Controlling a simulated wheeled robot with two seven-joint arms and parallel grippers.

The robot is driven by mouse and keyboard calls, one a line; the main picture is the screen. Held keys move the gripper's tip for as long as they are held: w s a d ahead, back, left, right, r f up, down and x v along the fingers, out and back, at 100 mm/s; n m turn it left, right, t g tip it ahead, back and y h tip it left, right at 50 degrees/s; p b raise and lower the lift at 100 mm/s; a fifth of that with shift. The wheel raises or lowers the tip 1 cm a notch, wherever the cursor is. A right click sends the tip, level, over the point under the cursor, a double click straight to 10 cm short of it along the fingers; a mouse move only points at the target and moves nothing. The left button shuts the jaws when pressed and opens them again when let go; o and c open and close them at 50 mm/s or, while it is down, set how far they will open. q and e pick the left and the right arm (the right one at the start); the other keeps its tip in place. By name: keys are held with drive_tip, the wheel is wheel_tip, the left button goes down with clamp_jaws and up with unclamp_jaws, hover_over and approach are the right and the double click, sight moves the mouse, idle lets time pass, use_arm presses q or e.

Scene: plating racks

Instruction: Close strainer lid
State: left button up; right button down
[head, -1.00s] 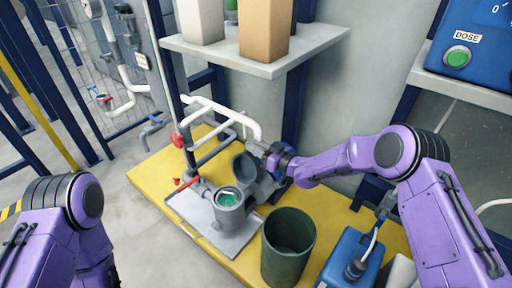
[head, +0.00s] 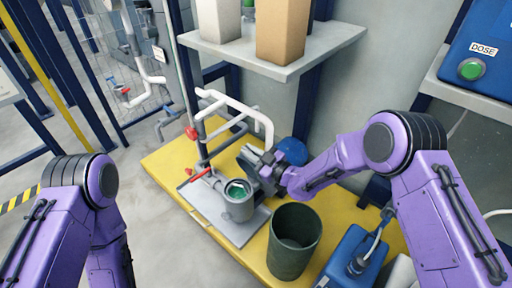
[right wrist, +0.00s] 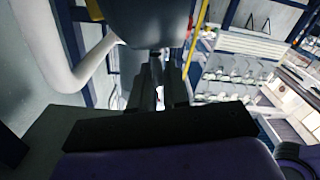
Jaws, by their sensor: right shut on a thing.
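The strainer (head: 239,206) is a grey upright pot on a grey tray (head: 207,212); its top is open and green shows inside. Its grey lid (head: 248,160) stands raised and tilted at the far right side of the pot, partly covered by my right gripper. My right gripper (head: 266,166) is shut on the lid, above and behind the pot's rim. In the right wrist view, a grey rounded body (right wrist: 147,22) sits at the fingertips (right wrist: 157,75). My left arm shows at the left, but its gripper is out of view.
White and grey pipes (head: 240,108) with a red-handled valve (head: 191,133) stand behind the strainer. A dark green bin (head: 291,245) and a blue jug (head: 350,258) stand to its right on the yellow platform (head: 160,160). A shelf (head: 290,65) hangs above.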

drive_tip(key=shift+s+a+f, duration=0.1)
drive_tip(key=shift+s+a, duration=0.2)
drive_tip(key=c, duration=1.2)
unclamp_jaws()
wheel_tip(320, 180, up, 3)
drive_tip(key=shift+f+p, duration=0.1)
drive_tip(key=shift+p, duration=0.6)
drive_tip(key=s+r+p, duration=0.5)
drive_tip(key=s+r, duration=0.5)
drive_tip(key=s, duration=0.4)
drive_tip(key=shift+a, duration=0.25)
